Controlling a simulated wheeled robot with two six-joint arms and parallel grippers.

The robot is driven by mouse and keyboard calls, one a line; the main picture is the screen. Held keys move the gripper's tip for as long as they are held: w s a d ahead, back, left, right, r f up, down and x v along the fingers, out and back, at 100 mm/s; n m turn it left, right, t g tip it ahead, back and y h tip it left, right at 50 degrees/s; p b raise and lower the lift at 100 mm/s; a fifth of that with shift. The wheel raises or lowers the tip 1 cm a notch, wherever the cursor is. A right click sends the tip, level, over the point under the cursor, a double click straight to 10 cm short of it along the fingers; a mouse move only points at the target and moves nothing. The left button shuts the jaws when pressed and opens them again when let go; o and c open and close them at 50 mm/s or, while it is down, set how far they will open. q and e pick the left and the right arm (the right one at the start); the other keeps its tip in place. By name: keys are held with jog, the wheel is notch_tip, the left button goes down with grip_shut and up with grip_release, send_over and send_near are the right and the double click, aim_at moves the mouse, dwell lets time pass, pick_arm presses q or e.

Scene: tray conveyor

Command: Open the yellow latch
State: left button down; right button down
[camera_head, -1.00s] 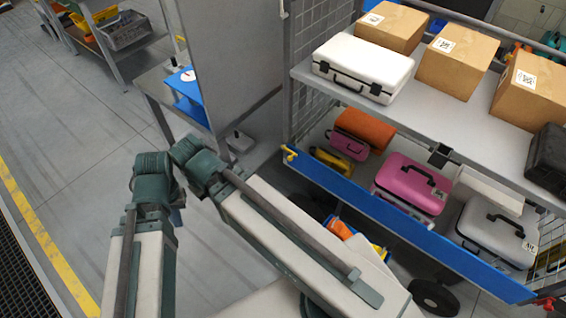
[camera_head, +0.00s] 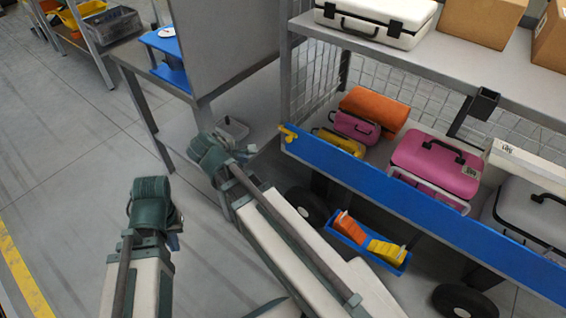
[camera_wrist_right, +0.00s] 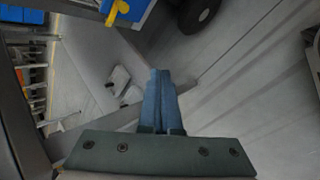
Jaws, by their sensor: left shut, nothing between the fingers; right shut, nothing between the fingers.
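The yellow latch (camera_head: 289,132) sits at the left end of the blue bar (camera_head: 390,195) across the front of the cart's lower shelf. It also shows at the top of the right wrist view (camera_wrist_right: 119,11), above my fingers and apart from them. My right gripper (camera_wrist_right: 160,72) is shut and empty, its blue fingers together. In the head view, my right gripper (camera_head: 245,153) is a little left of the latch and lower in the picture, its fingers partly hidden. My left gripper (camera_head: 174,240) is shut and empty over the floor, farther left and away from the latch.
Behind the bar, the lower shelf holds pink (camera_head: 436,163), orange (camera_head: 374,112) and grey (camera_head: 530,212) cases. A blue bin (camera_head: 366,246) is below the bar. A grey panel (camera_head: 230,50) and a table with a blue stand (camera_head: 168,72) are left of the cart. The floor at left is clear.

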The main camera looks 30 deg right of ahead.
jog(key=w+d+f+n+t+h+b, duration=0.1)
jog(key=w+d+f+n+b, duration=0.3)
jog(key=b, duration=0.6)
jog(key=w+d+f+n+t+h+b, duration=0.2)
jog(key=w+d+f+n+h+b, duration=0.1)
jog(key=d+f+b, duration=0.5)
notch_tip(320, 180, down, 3)
jog(key=w+n+b, duration=0.1)
jog(key=b, duration=0.2)
jog(key=shift+w+d+f, duration=0.15)
jog(key=shift+w, duration=0.05)
jog(key=b+x, duration=0.4)
jog(key=x, duration=0.6)
jog(key=shift+s+d+r+p, duration=0.25)
jog(key=shift+r+p, duration=0.35)
jog(key=shift+r, duration=0.05)
jog(key=shift+s+d+r+p, duration=0.2)
jog(key=shift+s+r+p, duration=0.05)
jog(key=shift+r+p, duration=0.45)
jog(key=shift+s+d+r+p, duration=0.2)
jog(key=shift+d+r+p, duration=0.05)
jog(key=shift+r+p, duration=0.35)
jog(key=shift+r+h, duration=0.1)
jog(key=shift+h, duration=0.2)
jog(key=shift+r+n, duration=0.15)
jog(key=shift+n, duration=0.25)
